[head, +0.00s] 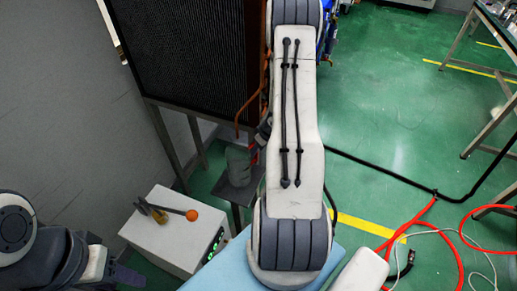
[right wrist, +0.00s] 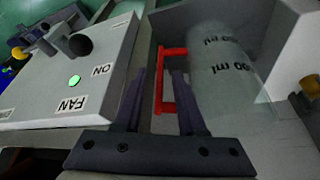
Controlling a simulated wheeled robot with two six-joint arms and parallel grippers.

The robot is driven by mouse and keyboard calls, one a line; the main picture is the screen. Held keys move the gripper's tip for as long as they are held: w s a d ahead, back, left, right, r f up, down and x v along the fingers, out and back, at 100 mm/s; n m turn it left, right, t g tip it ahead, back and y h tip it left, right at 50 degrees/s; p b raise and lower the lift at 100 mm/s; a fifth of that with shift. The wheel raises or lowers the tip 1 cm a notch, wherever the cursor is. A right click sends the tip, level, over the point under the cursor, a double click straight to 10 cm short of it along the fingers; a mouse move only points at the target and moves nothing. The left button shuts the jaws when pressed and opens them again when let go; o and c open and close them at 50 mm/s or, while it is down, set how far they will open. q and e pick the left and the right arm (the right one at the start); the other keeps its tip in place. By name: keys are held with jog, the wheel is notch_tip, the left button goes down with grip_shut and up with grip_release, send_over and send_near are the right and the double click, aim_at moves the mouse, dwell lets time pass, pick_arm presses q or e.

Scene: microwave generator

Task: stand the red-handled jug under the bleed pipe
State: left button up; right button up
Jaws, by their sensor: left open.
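The clear jug (right wrist: 225,75), with black ml marks and a red handle (right wrist: 158,82), shows in the right wrist view. My right gripper (right wrist: 158,75) is open, its two dark fingers on either side of the handle's upright bar; I see no firm grip. In the head view, a copper-coloured pipe (head: 238,128), which looks like the bleed pipe, bends down beside the dark grille. A grey see-through vessel (head: 238,166) is below it on a small dark stand (head: 236,187); I cannot tell if it is the jug. My left gripper (head: 125,275) is open and empty, low at the left.
A white box (head: 175,230) with an orange-knobbed lever stands left of the stand. A panel (right wrist: 75,75) marked FAN and ON, with a green button, lies left of my right fingers. Red hoses (head: 450,235) lie on the green floor at right. My right arm blocks the middle.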

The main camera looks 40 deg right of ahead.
pick_arm(q)
notch_tip(320, 180, up, 6)
jog(key=p, duration=0.6)
jog(key=shift+r, duration=0.15)
pick_arm(e)
jog(key=v, duration=1.2)
jog(key=shift+s, duration=0.15)
